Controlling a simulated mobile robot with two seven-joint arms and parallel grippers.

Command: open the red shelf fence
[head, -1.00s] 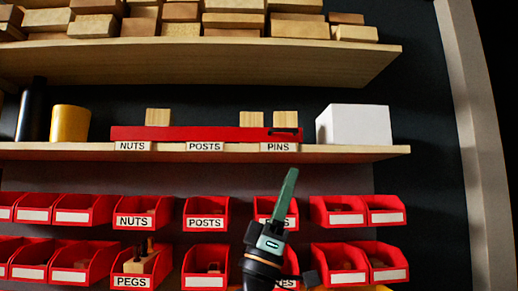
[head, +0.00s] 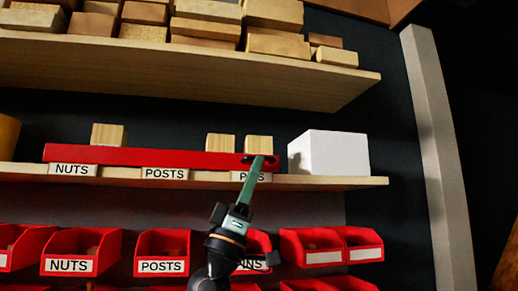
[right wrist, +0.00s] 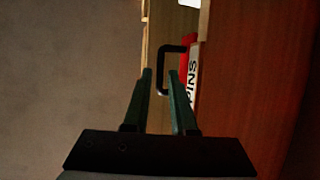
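The red shelf fence (head: 120,156) is a long low bar along the front edge of the middle shelf, above labels NUTS, POSTS and PINS. It stands upright across the shelf front. Its black handle (head: 262,158) is at its right end; in the right wrist view the handle (right wrist: 161,60) is a bracket projecting from the red face. My right gripper (head: 257,166) reaches up to the handle. In the right wrist view its green fingers (right wrist: 160,75) are apart, with the handle's bar appearing between their tips; contact cannot be told. My left gripper is not in view.
Several wooden blocks (head: 109,134) stand behind the fence. A white box (head: 330,153) is just right of it on the shelf (head: 330,183). Red bins (head: 80,252) hang below. An upper shelf (head: 180,80) holds wood blocks. A grey post (head: 440,150) stands at the right.

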